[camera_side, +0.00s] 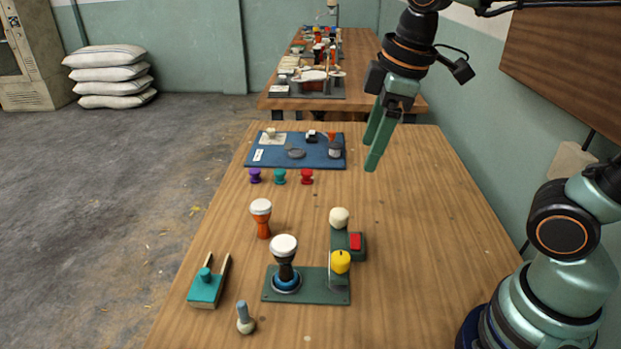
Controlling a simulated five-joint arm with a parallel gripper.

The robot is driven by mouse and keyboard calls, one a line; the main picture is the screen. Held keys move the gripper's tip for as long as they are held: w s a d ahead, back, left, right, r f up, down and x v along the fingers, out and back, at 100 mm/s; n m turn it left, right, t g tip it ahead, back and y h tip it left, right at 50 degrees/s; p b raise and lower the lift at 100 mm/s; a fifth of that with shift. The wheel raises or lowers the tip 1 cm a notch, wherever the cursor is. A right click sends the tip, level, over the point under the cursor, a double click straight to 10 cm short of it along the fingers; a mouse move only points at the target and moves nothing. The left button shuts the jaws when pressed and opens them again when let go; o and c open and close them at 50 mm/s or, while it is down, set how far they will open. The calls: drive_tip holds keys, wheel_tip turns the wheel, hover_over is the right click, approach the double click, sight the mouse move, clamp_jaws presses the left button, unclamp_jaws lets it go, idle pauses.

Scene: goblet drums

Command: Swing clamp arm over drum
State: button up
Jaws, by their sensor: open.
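A goblet drum (284,246) with a white head and dark body stands upright in a blue ring (286,284) on a green base plate (318,292). A yellow knob (341,261) sits on a post at the plate's right end, right of the drum and apart from it. A cream rounded piece (339,217) shows behind it; I cannot tell whether it belongs to the clamp arm. No arm lies across the drum head. My gripper (372,155) is open and empty, high above the table's back right, well away from the drum and knob.
A green box with a red button (355,242) stands behind the plate. Coloured knobs (279,176) and a blue mat (270,152) lie behind. The table's right side is clear.

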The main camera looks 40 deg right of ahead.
sight(340, 212)
drive_tip(key=w+a+r+n+g, duration=0.1)
drive_tip(key=a+r+n+g, duration=0.15)
drive_tip(key=a+n, duration=0.45)
drive_tip(key=f, duration=0.4)
drive_tip(key=d+f+n, duration=0.1)
drive_tip(key=f, duration=0.3)
drive_tip(key=f+n, duration=0.1)
drive_tip(key=f, duration=0.3)
drive_tip(key=shift+d+f, duration=0.35)
clamp_jaws()
idle(0.6)
